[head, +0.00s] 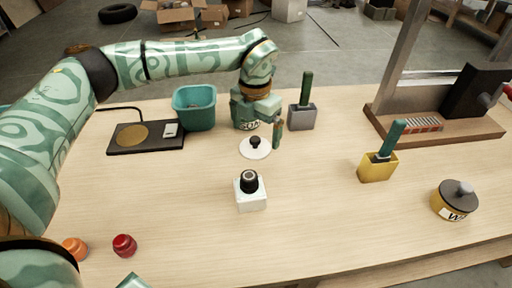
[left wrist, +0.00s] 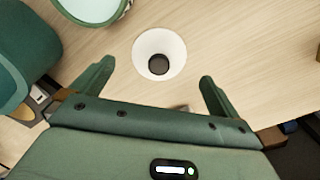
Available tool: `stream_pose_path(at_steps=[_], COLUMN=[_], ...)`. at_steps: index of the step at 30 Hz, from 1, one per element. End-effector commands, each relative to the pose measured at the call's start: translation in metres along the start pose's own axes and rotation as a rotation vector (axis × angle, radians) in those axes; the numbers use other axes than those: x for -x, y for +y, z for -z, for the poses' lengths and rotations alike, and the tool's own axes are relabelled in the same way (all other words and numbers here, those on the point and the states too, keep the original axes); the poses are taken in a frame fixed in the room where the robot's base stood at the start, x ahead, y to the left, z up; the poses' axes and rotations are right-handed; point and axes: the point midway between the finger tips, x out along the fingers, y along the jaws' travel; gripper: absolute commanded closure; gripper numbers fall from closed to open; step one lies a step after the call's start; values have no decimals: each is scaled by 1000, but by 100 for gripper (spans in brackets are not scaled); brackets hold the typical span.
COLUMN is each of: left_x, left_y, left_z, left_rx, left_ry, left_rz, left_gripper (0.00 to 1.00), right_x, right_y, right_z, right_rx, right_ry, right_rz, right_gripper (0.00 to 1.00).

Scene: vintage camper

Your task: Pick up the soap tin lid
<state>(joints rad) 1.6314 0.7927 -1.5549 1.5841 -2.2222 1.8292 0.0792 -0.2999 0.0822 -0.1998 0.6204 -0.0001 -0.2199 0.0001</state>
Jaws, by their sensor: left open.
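The soap tin lid (head: 247,151) is a white disc with a black knob, lying flat on the workbench. It also shows in the left wrist view (left wrist: 147,43), ahead of the fingers. The green soap tin (head: 243,117) stands just behind the lid, partly hidden by my left arm and gripper; its pale round top shows at the upper edge of the left wrist view (left wrist: 90,8). My left gripper (head: 264,128) is above the bench beside the tin and close to the lid. Its two fingers (left wrist: 155,84) are apart with nothing between them.
A teal bin (head: 194,108) stands left of the tin, a grey holder (head: 301,118) with a green handle right of it. A white bottle (head: 251,196) stands in front of the lid. A yellow holder (head: 377,169) and yellow tin (head: 448,203) stand right. The front middle is mostly clear.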

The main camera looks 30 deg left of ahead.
Motion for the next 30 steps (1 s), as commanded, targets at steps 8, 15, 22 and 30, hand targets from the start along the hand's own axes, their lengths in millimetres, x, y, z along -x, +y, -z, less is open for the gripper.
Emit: stream_pose_path(at_steps=[8,15,22,30], left_x=[-42,-39,-39,-33], left_y=[1,2,2,2], left_z=[0,0,0,0], left_rx=[0,0,0,0], left_ry=[3,1,2,0], left_rz=[1,0,0,0], left_gripper=[0,19,47,47], right_x=[-18,-16,-16,-13], right_y=[-2,-2,-3,-5], right_z=[-7,-6,-6,-4], right_rx=[0,1,0,-1], right_ry=[-18,-17,-17,-13], right_rz=[6,6,7,9], right_gripper=[18,18,18,18])
